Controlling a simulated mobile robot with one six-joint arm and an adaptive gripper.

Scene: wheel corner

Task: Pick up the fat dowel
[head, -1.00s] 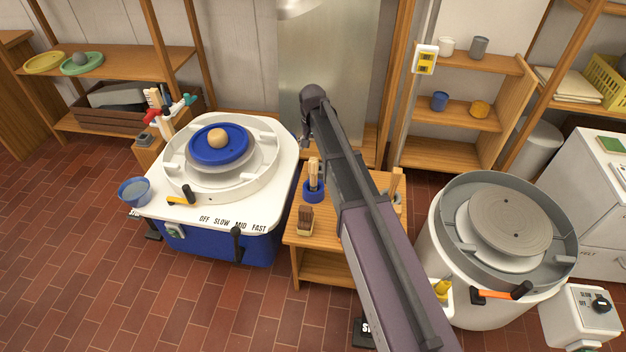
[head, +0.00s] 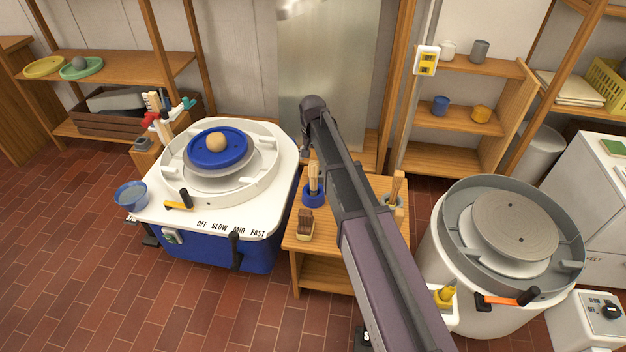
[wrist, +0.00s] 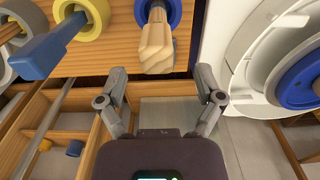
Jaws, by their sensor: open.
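The small wooden table (head: 300,243) between the two wheels holds a blue ring holder (head: 313,200) with upright wooden pieces (head: 314,176). One wooden piece (wrist: 157,45), thick and pale, stands in the blue holder (wrist: 172,12) in the wrist view; it may be the fat dowel, but I cannot tell for sure. My gripper (wrist: 160,88) is open and empty. In the picture, its fingertips are just below the wooden piece, one on each side of its line, and apart from it. The head view hides my gripper behind my arm.
In the wrist view, a yellow holder (wrist: 92,14) with a blue-grey piece (wrist: 42,52) stands to the left. The blue wheel head (wrist: 300,85) is on the right. A brush (head: 305,226) sits on the table. The grey wheel (head: 514,228) stands to the right.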

